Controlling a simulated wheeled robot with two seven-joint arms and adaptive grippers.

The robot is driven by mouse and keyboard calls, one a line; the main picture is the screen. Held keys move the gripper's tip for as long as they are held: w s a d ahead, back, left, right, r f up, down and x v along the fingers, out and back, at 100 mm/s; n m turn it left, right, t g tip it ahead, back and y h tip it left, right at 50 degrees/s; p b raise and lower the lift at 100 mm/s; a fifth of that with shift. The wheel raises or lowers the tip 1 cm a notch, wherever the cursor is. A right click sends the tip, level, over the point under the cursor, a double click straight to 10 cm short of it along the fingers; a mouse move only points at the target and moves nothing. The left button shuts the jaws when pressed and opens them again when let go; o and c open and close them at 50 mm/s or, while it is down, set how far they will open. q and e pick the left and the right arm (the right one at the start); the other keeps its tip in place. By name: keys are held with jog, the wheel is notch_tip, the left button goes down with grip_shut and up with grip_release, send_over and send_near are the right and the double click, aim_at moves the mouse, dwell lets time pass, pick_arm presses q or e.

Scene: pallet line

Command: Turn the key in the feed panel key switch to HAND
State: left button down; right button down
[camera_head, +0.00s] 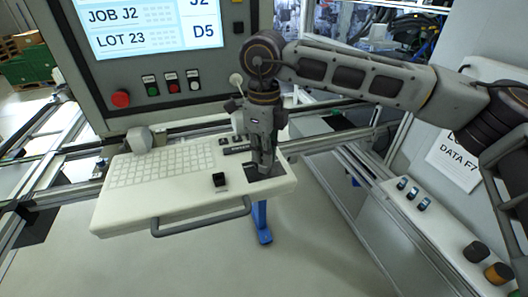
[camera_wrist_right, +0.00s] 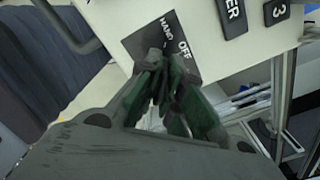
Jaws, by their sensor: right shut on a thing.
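The feed panel (camera_head: 190,195) is a pale slanted console in the middle of the head view. Its key switch plate (camera_head: 251,174) is dark and sits at the console's right end. My right gripper (camera_head: 264,170) points down onto this plate. In the right wrist view the plate (camera_wrist_right: 193,66) carries the labels HAND (camera_wrist_right: 167,31) and OFF (camera_wrist_right: 184,50). There the right gripper's fingertips (camera_wrist_right: 158,64) are closed together over the plate, just beside the labels. They are shut on the key, which the fingers hide; its direction cannot be told. My left gripper is not in view.
A black switch (camera_head: 220,182) stands left of the key plate. A handle bar (camera_head: 202,218) runs along the console's front. A screen (camera_head: 150,25) with a red button (camera_head: 120,99) stands behind. A side panel (camera_head: 425,225) with knobs stands on the right.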

jog(key=shift+n+b, duration=0.7)
jog(key=shift+n, duration=1.3)
jog(key=shift+s+n+b, duration=0.1)
jog(key=shift+n+b, duration=0.5)
jog(key=shift+n, duration=2.7)
jog(key=shift+n+b, duration=0.5)
jog(key=shift+n, duration=0.8)
jog(key=shift+n+b, duration=0.35)
jog(key=shift+n, duration=1.85)
jog(key=c, duration=1)
grip_release()
jog(key=shift+r, duration=0.2)
